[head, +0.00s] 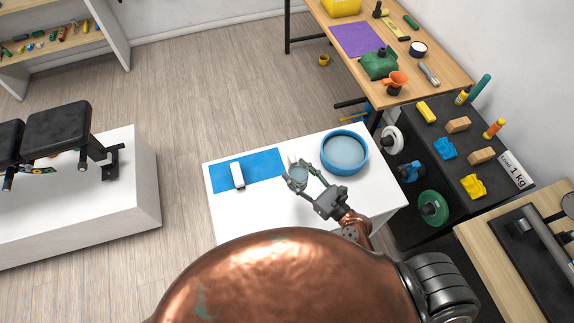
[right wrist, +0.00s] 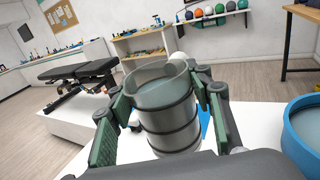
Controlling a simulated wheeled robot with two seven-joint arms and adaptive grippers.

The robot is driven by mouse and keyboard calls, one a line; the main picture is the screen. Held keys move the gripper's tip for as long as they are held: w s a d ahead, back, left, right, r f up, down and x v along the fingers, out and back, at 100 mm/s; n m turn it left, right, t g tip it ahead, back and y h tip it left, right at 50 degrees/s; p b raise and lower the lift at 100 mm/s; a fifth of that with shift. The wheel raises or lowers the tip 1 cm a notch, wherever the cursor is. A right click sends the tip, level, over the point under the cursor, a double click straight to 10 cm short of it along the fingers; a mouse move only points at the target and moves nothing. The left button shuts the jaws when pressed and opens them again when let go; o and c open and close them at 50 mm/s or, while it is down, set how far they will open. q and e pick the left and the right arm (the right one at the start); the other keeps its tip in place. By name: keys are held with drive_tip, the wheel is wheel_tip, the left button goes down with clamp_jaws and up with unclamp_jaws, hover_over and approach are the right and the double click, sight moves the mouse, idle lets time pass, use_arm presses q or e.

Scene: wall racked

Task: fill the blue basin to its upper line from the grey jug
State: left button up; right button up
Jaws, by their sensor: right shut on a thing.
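The blue basin (head: 364,165) stands on the white table, with a pale grey-blue surface like water inside it. No level line can be made out. The grey jug (head: 299,176) is left of the basin, between the fingers of my right gripper (head: 301,181). In the right wrist view the jug (right wrist: 168,115) is a banded grey cylinder, about upright, with liquid below its rim. My right gripper is shut around its sides. I cannot tell whether the jug touches the table. The basin's edge (right wrist: 298,140) shows at the right there. My left gripper is not in view.
A blue mat (head: 265,163) with a white object (head: 237,175) lies on the table's left half. A dark rack (head: 420,150) with weights and blocks stands close to the right of the basin. The table's front left is clear.

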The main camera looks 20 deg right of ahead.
drive_tip(key=w+f, duration=0.1)
drive_tip(key=w, duration=0.1)
drive_tip(key=w+f, duration=0.1)
drive_tip(key=w, duration=0.2)
drive_tip(key=w+f, duration=0.1)
drive_tip(key=w, duration=0.1)
drive_tip(key=shift+w+d+f+b, duration=0.1)
drive_tip(key=shift+w+f+b, duration=0.1)
drive_tip(key=shift+w+b, duration=0.2)
drive_tip(key=w+f+b, duration=0.1)
drive_tip(key=w+f, duration=0.1)
drive_tip(key=w+f+b, duration=0.1)
drive_tip(key=w+f, duration=0.1)
drive_tip(key=f, duration=0.1)
drive_tip(key=w+f+b, duration=0.2)
drive_tip(key=f, duration=0.1)
drive_tip(key=shift+f, duration=0.5)
drive_tip(key=shift+s, duration=0.1)
drive_tip(key=shift+f, duration=0.2)
drive_tip(key=o, duration=1.3)
